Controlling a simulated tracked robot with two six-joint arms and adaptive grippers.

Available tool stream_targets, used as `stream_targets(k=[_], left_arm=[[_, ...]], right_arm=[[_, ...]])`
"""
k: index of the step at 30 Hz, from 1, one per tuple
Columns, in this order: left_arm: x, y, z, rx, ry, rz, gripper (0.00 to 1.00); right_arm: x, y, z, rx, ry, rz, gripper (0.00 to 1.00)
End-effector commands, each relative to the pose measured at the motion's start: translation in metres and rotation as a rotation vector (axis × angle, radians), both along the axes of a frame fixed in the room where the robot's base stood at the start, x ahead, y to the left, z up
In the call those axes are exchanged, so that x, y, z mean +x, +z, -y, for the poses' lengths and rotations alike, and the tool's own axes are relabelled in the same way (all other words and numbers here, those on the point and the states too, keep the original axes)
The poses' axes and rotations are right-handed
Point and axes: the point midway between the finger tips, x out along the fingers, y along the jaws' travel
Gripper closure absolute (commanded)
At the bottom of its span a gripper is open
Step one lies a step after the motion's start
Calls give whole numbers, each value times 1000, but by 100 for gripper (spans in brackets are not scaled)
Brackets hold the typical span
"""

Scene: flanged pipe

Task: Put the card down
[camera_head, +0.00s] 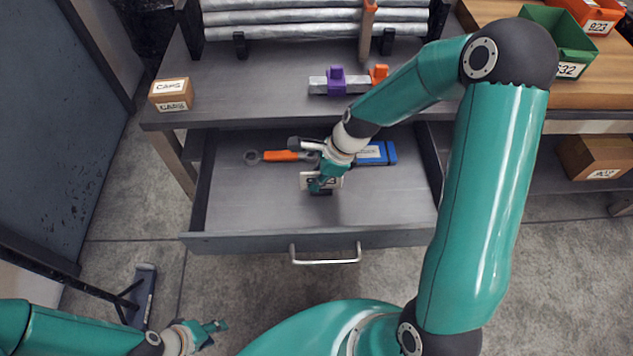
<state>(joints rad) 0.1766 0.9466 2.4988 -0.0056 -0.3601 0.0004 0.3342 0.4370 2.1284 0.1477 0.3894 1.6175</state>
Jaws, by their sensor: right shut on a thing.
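My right gripper (321,186) is inside the open drawer (250,215), low over its floor. It is shut on a small white card (307,181) with dark print, held in front of the tools. I cannot tell whether the card touches the drawer floor. My arm and gripper hide part of the card. My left gripper (214,330) is at the lower left, over the floor and away from the drawer. It looks empty, and its fingers are too small to read clearly.
An orange-handled wrench (280,156) and a blue case (376,154) lie at the drawer's back. A CAPS box (171,95) stands at the bench's left edge. Purple (337,80) and orange clamps sit on the bench. Metal pipes (285,17) lie behind. The drawer's front left is clear.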

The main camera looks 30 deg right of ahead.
Motion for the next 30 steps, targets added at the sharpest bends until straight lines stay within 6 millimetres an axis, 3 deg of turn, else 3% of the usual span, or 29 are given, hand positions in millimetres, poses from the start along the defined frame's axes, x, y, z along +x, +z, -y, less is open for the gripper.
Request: stream_targets(k=[7,9,16,26,30], left_arm=[[0,-1,0,0,0,0,60],[0,-2,0,0,0,0,60],[0,-1,0,0,0,0,60],[0,-1,0,0,0,0,60],[0,2,0,0,0,0,60]], right_arm=[[-1,-6,0,0,-1,-2,100],[-1,-6,0,0,-1,-2,83],[0,-6,0,-1,-1,-1,46],[0,-4,1,0,-1,0,46],[-2,8,5,-1,-2,3,46]])
